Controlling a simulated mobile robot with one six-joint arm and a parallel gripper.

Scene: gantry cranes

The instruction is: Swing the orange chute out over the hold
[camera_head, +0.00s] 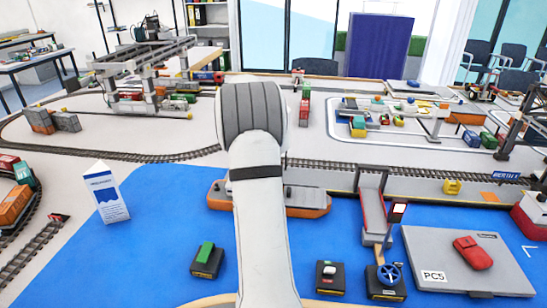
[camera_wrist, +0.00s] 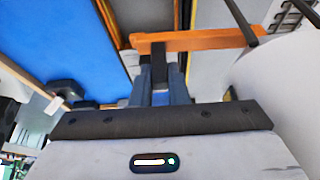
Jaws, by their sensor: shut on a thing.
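The orange chute (camera_wrist: 205,40) shows in the wrist view as an orange bar lying across the picture just beyond my fingertips. My gripper (camera_wrist: 161,75) is shut on a dark upright part in front of the bar, which looks like its handle. In the head view my own arm hides my gripper and the chute. A ship with an orange hull (camera_head: 308,211) and grey deck lies on the blue water area, partly behind my arm. Its hold cannot be made out clearly.
A quay with rail track (camera_head: 430,185) runs behind the ship. A small ramp frame (camera_head: 373,205) stands to its right. A white carton (camera_head: 106,195) stands left. Blue surface between carton and ship is clear.

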